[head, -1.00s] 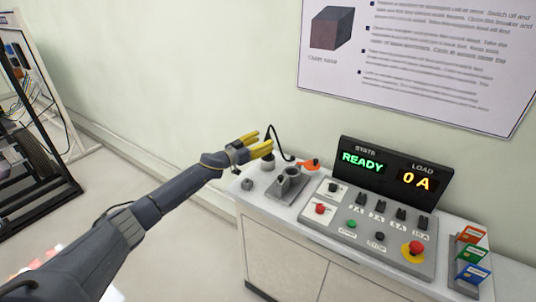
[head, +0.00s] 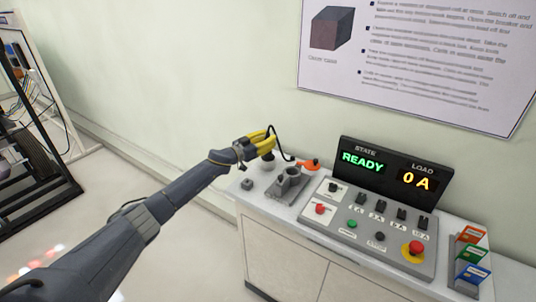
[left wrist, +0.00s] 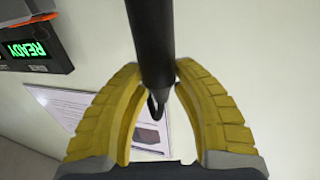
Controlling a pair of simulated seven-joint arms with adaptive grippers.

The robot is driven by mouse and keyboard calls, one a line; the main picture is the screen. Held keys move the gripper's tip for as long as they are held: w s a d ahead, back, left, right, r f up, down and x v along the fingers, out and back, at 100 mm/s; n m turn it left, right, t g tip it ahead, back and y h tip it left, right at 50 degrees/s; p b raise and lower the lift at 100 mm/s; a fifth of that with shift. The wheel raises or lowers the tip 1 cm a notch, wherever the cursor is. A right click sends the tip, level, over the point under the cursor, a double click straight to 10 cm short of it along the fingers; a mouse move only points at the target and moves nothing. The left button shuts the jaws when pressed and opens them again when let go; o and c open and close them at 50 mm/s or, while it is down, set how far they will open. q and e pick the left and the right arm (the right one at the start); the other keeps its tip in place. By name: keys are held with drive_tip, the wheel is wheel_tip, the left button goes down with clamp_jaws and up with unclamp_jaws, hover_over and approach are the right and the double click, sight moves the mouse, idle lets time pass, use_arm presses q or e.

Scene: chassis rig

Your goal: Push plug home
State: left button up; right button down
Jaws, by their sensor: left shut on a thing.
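My left gripper (head: 268,140) has yellow fingers and sits above the left end of the bench in the head view. In the left wrist view its fingers (left wrist: 158,100) are shut on a dark cylinder, the plug (left wrist: 150,45), which runs between them to the top edge. In the head view the fingers hide most of the plug. A black cable (head: 281,150) curves from the gripper down to the bench. A grey fixture with a round opening, seemingly the socket (head: 288,180), stands on the bench below and right of the gripper, apart from it. My right gripper is out of view.
An orange lever-like part (head: 308,164) is beside the fixture. A control panel (head: 375,225) with buttons and a red knob stands to the right, under a display (head: 390,172) reading READY and 0 A. Coloured cards (head: 471,255) stand at the far right. The wall is close behind.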

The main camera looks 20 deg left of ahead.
use_arm(q)
clamp_jaws()
drive_tip(key=shift+r, duration=0.1)
